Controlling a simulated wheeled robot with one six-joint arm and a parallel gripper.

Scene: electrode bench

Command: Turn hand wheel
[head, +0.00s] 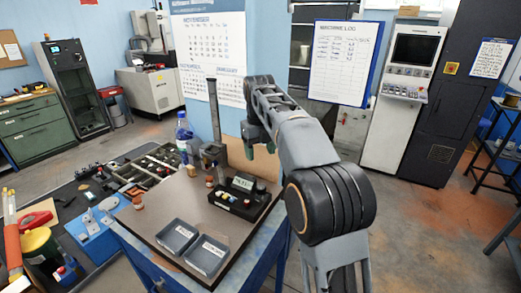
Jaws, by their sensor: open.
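My gripper (259,151) hangs from the arm over the far right part of the bench, above the black box with a lit display (243,186). Its two fingers are apart with nothing seen between them. A tall dark post on a grey stand (212,153) rises to the left of my gripper, at the back of the bench board. A blue bench device with pale round parts (92,221) stands at the left. I cannot clearly make out a hand wheel on either device; the view is small and the details are blurred.
Two grey labelled trays (177,236) (206,255) lie at the front of the brown board (158,211). A bottle (184,139) and a compartment box (146,169) stand behind. Tools and a dark mat lie left. The board's middle is mostly clear.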

